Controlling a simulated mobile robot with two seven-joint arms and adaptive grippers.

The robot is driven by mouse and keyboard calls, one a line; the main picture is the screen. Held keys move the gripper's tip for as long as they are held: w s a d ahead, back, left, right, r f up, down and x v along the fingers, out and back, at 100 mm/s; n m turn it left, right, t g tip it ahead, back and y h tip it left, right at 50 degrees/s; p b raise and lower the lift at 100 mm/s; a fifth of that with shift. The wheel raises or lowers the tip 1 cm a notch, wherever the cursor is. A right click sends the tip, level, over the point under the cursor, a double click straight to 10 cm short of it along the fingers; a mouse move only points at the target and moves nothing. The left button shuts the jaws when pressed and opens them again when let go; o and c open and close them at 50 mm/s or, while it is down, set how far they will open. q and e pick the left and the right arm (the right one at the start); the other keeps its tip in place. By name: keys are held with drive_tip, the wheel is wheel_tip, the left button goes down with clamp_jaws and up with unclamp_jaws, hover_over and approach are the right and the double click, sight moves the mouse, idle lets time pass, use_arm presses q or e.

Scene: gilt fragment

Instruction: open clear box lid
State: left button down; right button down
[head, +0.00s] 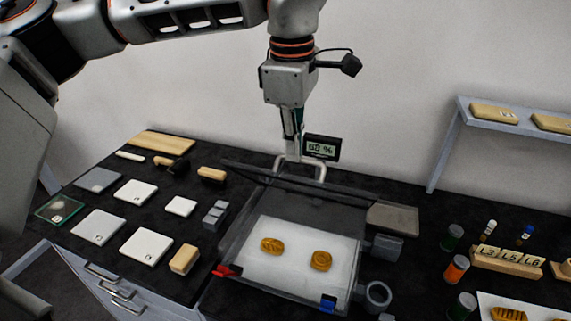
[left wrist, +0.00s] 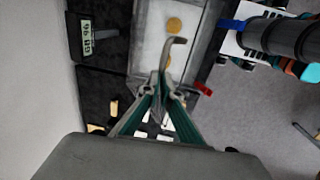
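The clear box (head: 236,262) stands on the black bench, with two gold fragments (head: 272,246) (head: 321,260) on a white pad inside. Its clear lid (head: 345,191) appears raised at the back, with a grey bar handle (head: 318,171) on its upper edge. The handle also shows in the left wrist view (left wrist: 178,42). My left gripper (head: 292,152) comes down from above onto the handle. Its fingertips (left wrist: 166,90) are close together and appear shut on the handle. A red latch (head: 226,271) and a blue latch (head: 328,303) are at the box's front corners. My right gripper is out of view.
A small display (head: 321,148) reading about 60 % stands close behind the handle. White tiles (head: 98,227) and brushes lie left of the box. A grey ring holder (head: 378,296), vials (head: 456,268) and a wooden label block (head: 506,262) are to the right. A wall shelf (head: 480,108) is at upper right.

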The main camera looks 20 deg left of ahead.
use_arm(q)
drive_tip(key=w, duration=0.6)
drive_tip(key=shift+r, duration=0.3)
drive_tip(key=c, duration=2.6)
unclamp_jaws()
drive_tip(key=shift+w+d, duration=0.15)
drive_tip(key=shift+w, duration=0.1)
drive_tip(key=o, duration=0.4)
drive_tip(key=shift+f, duration=0.1)
drive_tip(key=shift+w+g, duration=0.2)
drive_tip(key=shift+g, duration=0.1)
drive_tip(key=shift+w, duration=0.1)
drive_tip(key=shift+w+d+r, duration=0.1)
drive_tip(key=shift+w+r, duration=0.8)
drive_tip(key=shift+w, duration=0.35)
drive_tip(key=shift+w+r, duration=0.85)
drive_tip(key=shift+w, duration=0.35)
drive_tip(key=shift+w+d+r, duration=0.1)
drive_tip(key=shift+w+r, duration=0.8)
drive_tip(key=shift+w, duration=0.35)
